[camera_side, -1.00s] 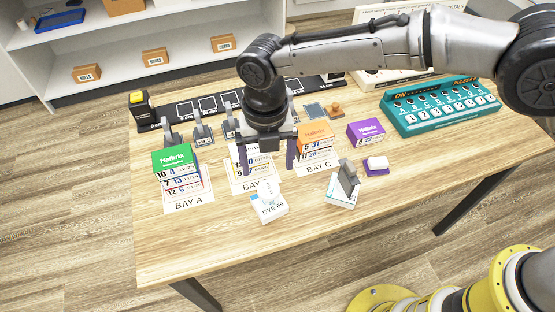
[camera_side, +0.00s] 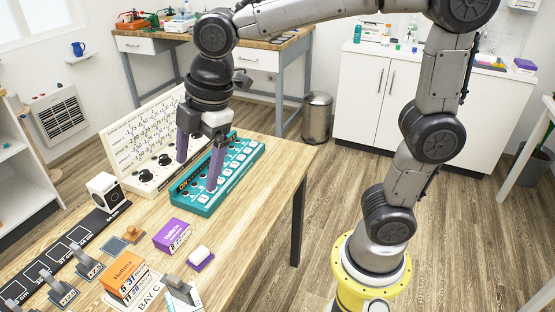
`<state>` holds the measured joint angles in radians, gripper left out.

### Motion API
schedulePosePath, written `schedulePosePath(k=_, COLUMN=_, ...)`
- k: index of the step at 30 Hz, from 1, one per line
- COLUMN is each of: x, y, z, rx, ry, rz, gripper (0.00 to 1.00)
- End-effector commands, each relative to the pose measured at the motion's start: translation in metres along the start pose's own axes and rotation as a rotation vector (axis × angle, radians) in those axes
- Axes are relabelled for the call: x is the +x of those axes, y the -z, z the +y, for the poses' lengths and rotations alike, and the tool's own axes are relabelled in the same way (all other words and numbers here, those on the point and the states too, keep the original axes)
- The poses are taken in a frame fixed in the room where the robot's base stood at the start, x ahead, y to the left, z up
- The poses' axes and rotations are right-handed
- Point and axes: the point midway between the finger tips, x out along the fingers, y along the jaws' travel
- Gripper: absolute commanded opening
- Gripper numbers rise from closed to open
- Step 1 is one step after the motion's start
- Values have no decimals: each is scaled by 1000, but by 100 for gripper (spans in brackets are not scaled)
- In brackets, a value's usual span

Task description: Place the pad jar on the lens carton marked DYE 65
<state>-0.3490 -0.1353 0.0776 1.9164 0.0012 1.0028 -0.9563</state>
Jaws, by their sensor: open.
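My gripper (camera_side: 197,174) is open, with its two purple fingers wide apart and nothing seen between them. It is over the teal panel (camera_side: 203,210) at the back right of the table, in front of the white lens chart board. Whether the fingertips touch the panel, I cannot tell. The carton marked DYE 65 is outside the present view. I cannot make out a pad jar in this view. A second earlier, a small white thing showed at the top of the DYE 65 carton, too small to identify.
Purple box (camera_side: 172,235) and white block (camera_side: 201,254) on a purple base stand nearer on the table (camera_side: 245,207). An orange box (camera_side: 124,273) is by BAY C. A white carton with a grey clip (camera_side: 182,291) is cut off below. The white chart board (camera_side: 140,140) stands behind.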

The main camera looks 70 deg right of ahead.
Motion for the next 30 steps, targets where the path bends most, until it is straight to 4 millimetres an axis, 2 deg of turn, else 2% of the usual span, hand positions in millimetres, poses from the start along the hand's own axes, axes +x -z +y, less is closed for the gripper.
schedulePosePath(k=1, x=-13, y=-25, z=-10, rx=145, ry=-33, rz=9, gripper=89)
schedulePosePath(k=6, x=-31, y=-90, z=-52, rx=629, ry=-119, rz=44, gripper=89)
schedulePosePath(k=9, x=-32, y=-119, z=-78, rx=879, ry=-164, rz=73, gripper=89)
schedulePosePath(k=12, x=-29, y=-138, z=-99, rx=1073, ry=-198, rz=101, gripper=89)
schedulePosePath(k=18, x=-23, y=-154, z=-120, rx=1263, ry=-229, rz=132, gripper=89)
schedulePosePath(k=30, x=-22, y=-154, z=-121, rx=1276, ry=-229, rz=133, gripper=89)
